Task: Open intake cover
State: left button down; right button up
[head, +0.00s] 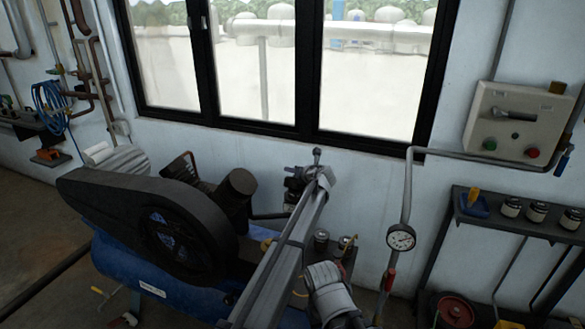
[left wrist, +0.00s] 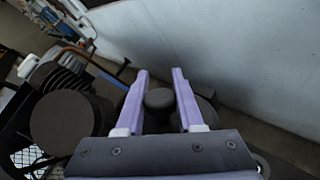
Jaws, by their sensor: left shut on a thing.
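My left gripper (head: 300,182) is at the far end of the grey arm, behind the compressor and near the wall below the window. In the left wrist view its two pale purple fingers (left wrist: 160,95) are on either side of a small dark round knob (left wrist: 159,99), and they are shut on it. A dark rounded body shows partly behind the right finger; I cannot tell whether the knob belongs to the intake cover. A larger dark cylinder (head: 239,184) stands left of the gripper; it also shows in the left wrist view (left wrist: 65,122). My right gripper is not in view.
The compressor has a black belt guard (head: 150,220) and a blue tank (head: 165,285). A pressure gauge (head: 401,237) on a pipe stands to the right. A control box (head: 517,120) and a shelf (head: 525,225) are farther right. The wall (head: 365,170) is close behind.

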pick_arm(q)
jog(key=shift+w+d+r+g, duration=0.1)
jog(key=shift+w+g, duration=0.1)
jog(key=shift+g, duration=0.1)
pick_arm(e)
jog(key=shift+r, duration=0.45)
pick_arm(q)
jog(key=c, duration=0.6)
grip_release()
jog(key=shift+o, duration=0.2)
jog(key=shift+s+p, duration=0.15)
jog(key=shift+p, duration=0.2)
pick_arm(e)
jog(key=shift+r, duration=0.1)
pick_arm(q)
jog(key=p+v, duration=0.3)
jog(key=v, duration=0.3)
jog(key=shift+s+d+r, duration=0.1)
jog(key=shift+s+r, duration=0.15)
jog(key=shift+s+d+r, duration=0.15)
jog(key=shift+s+d, duration=0.2)
jog(key=shift+s, duration=0.05)
jog(key=shift+w, duration=0.1)
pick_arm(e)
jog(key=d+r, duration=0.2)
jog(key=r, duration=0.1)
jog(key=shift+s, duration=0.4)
